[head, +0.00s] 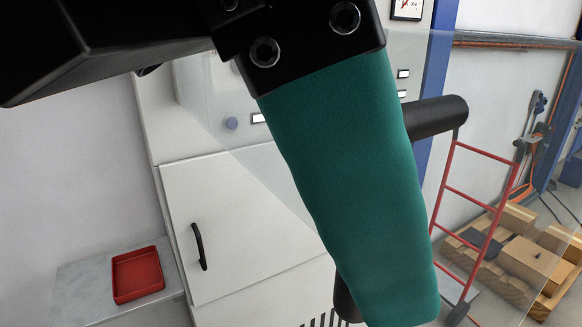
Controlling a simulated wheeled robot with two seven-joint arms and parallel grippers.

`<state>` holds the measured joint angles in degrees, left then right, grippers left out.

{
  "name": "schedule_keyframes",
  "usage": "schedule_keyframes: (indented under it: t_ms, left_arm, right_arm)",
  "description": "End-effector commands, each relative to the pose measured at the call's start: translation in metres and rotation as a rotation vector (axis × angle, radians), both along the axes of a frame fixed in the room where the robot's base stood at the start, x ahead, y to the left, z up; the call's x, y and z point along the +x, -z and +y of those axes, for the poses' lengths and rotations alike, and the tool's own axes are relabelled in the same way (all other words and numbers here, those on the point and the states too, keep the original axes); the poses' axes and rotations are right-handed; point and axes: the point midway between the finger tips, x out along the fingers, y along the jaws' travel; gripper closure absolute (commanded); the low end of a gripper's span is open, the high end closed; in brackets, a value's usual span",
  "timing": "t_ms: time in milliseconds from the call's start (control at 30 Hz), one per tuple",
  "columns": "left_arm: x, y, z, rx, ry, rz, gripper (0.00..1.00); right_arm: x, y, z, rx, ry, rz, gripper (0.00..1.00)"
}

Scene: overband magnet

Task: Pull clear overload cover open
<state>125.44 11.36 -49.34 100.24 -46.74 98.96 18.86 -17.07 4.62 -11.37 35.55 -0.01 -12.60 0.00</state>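The clear cover (490,95) is a large see-through panel. It spans the middle and right of the head view, tilted, with the cabinet and the room showing through it. A black rounded bar (440,117), which looks like the cover's handle, shows right of my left gripper (388,300). Another black piece (345,302) shows at the gripper's lower left. My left gripper's black body and one teal finger fill the centre, close to the camera, and hide the middle of the bar. I cannot tell whether it grips the bar. My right gripper is not in view.
A white cabinet (235,225) with a black door handle (199,247) stands behind. A red tray (138,274) lies on a grey surface at lower left. A red hand truck (470,195) and wooden boxes (530,260) stand at right behind the panel.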

Motion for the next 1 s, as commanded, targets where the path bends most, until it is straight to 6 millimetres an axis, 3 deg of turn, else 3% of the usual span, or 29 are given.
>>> schedule_keyframes:
  t_ms: [567,733,1000]
  left_arm:
    - [0.0,-0.002,0.001,0.001,0.0,0.0,0.67]
    - [0.001,-0.023,0.01,-0.001,0.0,0.0,0.67]
    - [0.004,-0.078,0.032,-0.002,-0.002,0.0,0.67]
  right_arm:
    - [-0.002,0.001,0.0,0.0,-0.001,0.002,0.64]
    - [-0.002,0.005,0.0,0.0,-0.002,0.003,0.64]
    - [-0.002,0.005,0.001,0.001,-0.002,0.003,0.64]
